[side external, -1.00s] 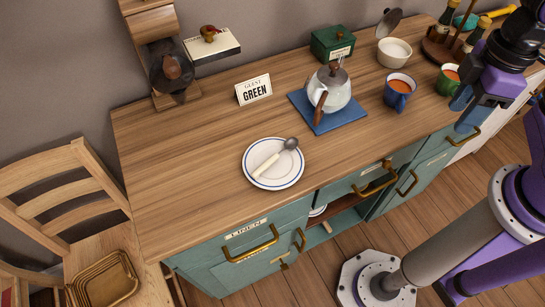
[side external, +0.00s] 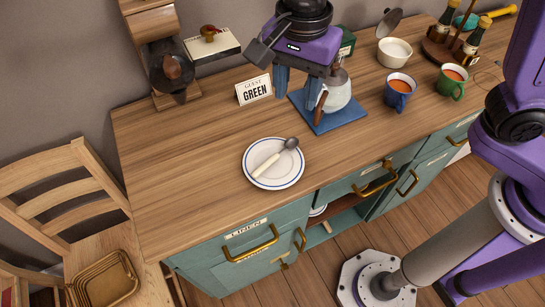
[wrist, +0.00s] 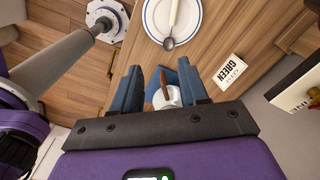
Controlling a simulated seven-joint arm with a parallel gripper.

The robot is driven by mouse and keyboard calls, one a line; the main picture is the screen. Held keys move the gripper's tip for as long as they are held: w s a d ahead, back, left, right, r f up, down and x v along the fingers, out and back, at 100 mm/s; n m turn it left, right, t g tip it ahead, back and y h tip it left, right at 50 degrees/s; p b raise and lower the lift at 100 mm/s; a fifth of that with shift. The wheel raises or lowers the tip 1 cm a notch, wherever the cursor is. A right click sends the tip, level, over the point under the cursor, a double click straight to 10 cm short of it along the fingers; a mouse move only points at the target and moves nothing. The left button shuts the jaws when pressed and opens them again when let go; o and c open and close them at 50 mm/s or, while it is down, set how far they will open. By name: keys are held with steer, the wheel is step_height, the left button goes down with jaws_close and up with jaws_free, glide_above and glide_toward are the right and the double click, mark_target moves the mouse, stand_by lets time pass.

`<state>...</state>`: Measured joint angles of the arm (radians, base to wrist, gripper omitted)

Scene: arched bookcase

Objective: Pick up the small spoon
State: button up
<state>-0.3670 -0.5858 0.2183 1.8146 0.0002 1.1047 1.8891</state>
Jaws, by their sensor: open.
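The small spoon (side external: 266,165) has a pale handle and a grey metal bowl. It lies across a white plate with blue rings (side external: 283,179) on the wooden counter. The spoon (wrist: 171,23) also shows at the top of the wrist view, on the plate (wrist: 152,25). My gripper (side external: 297,98) is open and empty, with blue fingers pointing down. It is above the counter, behind and slightly right of the plate in the side view, beside the white teapot (side external: 338,92). In the wrist view the teapot appears between the fingers (wrist: 158,78).
The teapot stands on a blue mat (side external: 325,123). A "GUEST GREEN" card (side external: 254,90) stands left of my gripper. A blue mug (side external: 398,92), green mug (side external: 452,80) and white bowl (side external: 394,52) are to the right. The counter left of the plate is clear.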

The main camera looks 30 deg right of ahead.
steer(key=a+m, duration=0.3)
glide_above(272, 158)
steer(key=f, duration=1.2)
steer(key=shift+s+d, duration=0.1)
steer(key=shift+s, duration=0.2)
steer(key=shift+w+f, duration=0.15)
steer(key=shift+f, duration=1.25)
steer(key=shift+w+f, duration=0.15)
steer(key=shift+f, duration=1.25)
jaws_close()
